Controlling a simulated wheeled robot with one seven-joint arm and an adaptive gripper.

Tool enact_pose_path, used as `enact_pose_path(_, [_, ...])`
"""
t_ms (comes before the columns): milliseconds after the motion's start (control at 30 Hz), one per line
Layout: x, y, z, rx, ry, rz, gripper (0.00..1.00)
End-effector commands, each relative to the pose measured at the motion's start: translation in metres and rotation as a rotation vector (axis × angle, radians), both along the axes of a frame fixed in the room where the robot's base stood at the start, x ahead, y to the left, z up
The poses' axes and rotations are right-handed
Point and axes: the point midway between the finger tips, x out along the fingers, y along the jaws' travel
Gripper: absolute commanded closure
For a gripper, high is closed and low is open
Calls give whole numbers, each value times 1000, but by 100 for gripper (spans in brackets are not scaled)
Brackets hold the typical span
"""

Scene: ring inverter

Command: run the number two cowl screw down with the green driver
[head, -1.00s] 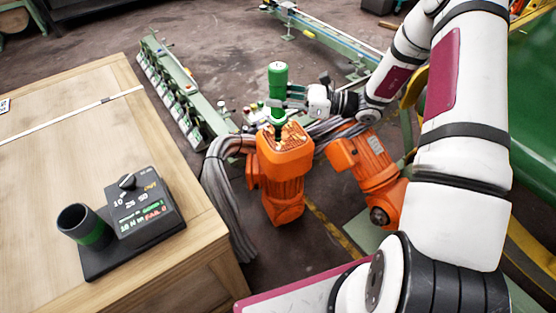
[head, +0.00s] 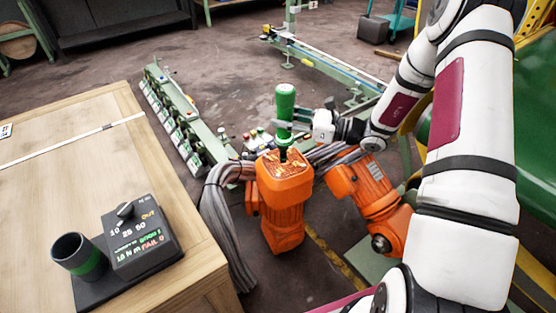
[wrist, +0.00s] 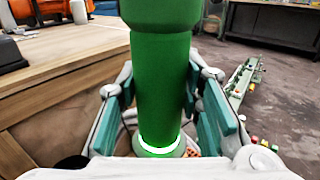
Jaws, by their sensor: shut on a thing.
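The green driver (head: 284,103) stands upright over the orange cowl (head: 284,172), its dark shaft pointing down at the cowl's top. My gripper (head: 300,124) is shut on the driver's green body from the right. In the wrist view the green driver (wrist: 160,85) fills the middle between the two teal-padded fingers of my gripper (wrist: 165,120). A lit white ring shows at the driver's lower end. Copper-coloured detail shows on the cowl's top. The number two screw and the driver's tip are too small or hidden to make out.
A wooden bench (head: 60,210) on the left carries a black control box (head: 140,238) with a dark, green-banded cup (head: 78,256). Grey cables (head: 222,215) hang beside the cowl. A second orange unit (head: 370,190) stands to the right. A green rail (head: 185,110) lies behind.

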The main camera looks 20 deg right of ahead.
Motion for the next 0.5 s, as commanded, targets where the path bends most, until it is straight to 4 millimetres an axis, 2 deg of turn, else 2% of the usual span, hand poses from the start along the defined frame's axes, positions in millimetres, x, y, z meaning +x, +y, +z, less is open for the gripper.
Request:
enact_pose_path(100, [5, -26, 12, 3, -5, -141, 100])
enact_pose_path(300, [7, -63, 23, -2, -2, -331, 100])
enact_pose_path(500, [6, -75, 25, -4, 1, -393, 100])
